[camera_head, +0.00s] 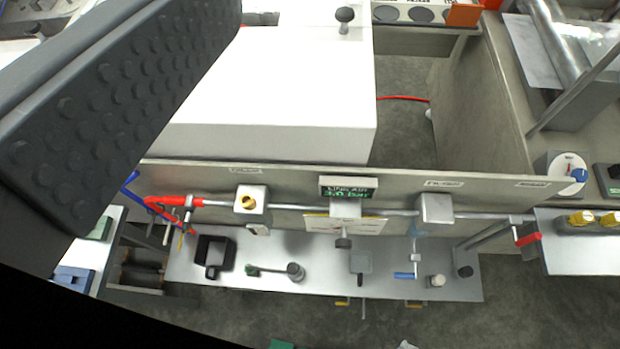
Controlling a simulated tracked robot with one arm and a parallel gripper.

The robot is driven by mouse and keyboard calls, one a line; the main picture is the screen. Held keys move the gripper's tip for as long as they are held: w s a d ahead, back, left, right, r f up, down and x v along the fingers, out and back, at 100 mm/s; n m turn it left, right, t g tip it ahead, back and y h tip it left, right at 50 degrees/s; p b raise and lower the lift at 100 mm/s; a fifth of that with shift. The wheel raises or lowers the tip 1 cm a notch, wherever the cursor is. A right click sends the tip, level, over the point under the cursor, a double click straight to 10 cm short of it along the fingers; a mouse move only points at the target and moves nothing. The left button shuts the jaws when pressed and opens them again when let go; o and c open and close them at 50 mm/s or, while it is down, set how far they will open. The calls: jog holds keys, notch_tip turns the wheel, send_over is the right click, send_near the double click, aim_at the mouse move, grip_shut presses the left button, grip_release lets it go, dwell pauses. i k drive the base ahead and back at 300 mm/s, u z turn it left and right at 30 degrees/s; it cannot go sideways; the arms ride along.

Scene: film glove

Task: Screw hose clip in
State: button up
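A large dark finger with a studded pad, part of my gripper (125,100), fills the upper left of the view. Its other finger is not visible, so I cannot tell how far it is open, and nothing shows held against the pad. A horizontal metal pipe (300,207) runs along a grey panel. A red hose piece (175,201) meets the pipe's left end, with a small metal fitting around there that may be a hose clip. A metal block with a brass port (249,202) sits on the pipe. Another red piece (527,240) is at the right end.
A grey shelf (320,282) below the pipe holds a black open box (213,256), a handled tool (275,270) and small parts. A large white box (270,95) stands behind the panel (400,186). A display (347,187) sits above the pipe's middle.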

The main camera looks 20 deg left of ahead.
aim_at(185, 225)
jog(key=u, duration=0.6)
jog(key=k, duration=1.2)
jog(key=z, duration=0.35)
